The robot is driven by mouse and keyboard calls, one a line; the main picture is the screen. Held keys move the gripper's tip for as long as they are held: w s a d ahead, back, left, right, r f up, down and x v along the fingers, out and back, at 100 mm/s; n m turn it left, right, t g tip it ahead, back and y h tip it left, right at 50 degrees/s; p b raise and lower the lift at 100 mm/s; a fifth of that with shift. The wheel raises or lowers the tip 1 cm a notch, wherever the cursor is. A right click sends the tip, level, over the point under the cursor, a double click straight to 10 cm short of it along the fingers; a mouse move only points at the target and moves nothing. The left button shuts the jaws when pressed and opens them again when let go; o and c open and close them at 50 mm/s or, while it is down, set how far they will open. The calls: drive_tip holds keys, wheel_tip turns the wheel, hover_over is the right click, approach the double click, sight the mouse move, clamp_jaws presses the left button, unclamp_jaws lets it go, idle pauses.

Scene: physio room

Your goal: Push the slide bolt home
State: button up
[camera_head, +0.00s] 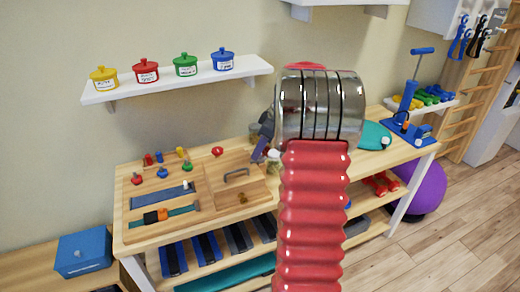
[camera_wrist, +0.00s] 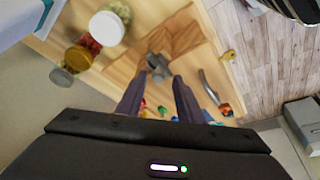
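A wooden board (camera_head: 225,190) with a door-like panel and curved metal handle (camera_head: 236,173) lies on the workbench. In the wrist view, a small grey metal fitting (camera_wrist: 158,66), apparently the slide bolt, sits on the wood just beyond the fingertips of my gripper (camera_wrist: 158,82). The two dark fingers are apart with a gap between them, and nothing is clearly held. I cannot tell whether they touch the fitting. In the head view, my gripper (camera_head: 258,158) shows dark at the board's right edge; the bolt cannot be made out there.
Coloured knobs (camera_head: 162,172) and two slider strips are on the left of the bench. A teal pad (camera_head: 374,135) lies farther right. My red ribbed arm hides the bench's middle.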

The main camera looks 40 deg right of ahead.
drive_tip(key=v, duration=1.3)
drive_tip(key=shift+r, duration=0.3)
drive_tip(key=s+a+f+m+g+h, duration=0.1)
drive_tip(key=s+a+f+m, duration=0.35)
drive_tip(key=m, duration=0.35)
drive_tip(key=s+a+n, duration=0.1)
drive_tip(key=s+a, duration=0.3)
drive_tip(key=a, duration=0.8)
drive_tip(key=s+a+r+n+t, duration=0.1)
drive_tip(key=s+a, duration=0.3)
drive_tip(key=a, duration=0.8)
drive_tip(key=s+a+n+t, duration=0.1)
drive_tip(key=s+a, duration=0.3)
drive_tip(key=a, duration=0.8)
drive_tip(key=shift+r+h, duration=0.3)
drive_tip(key=shift+h, duration=0.1)
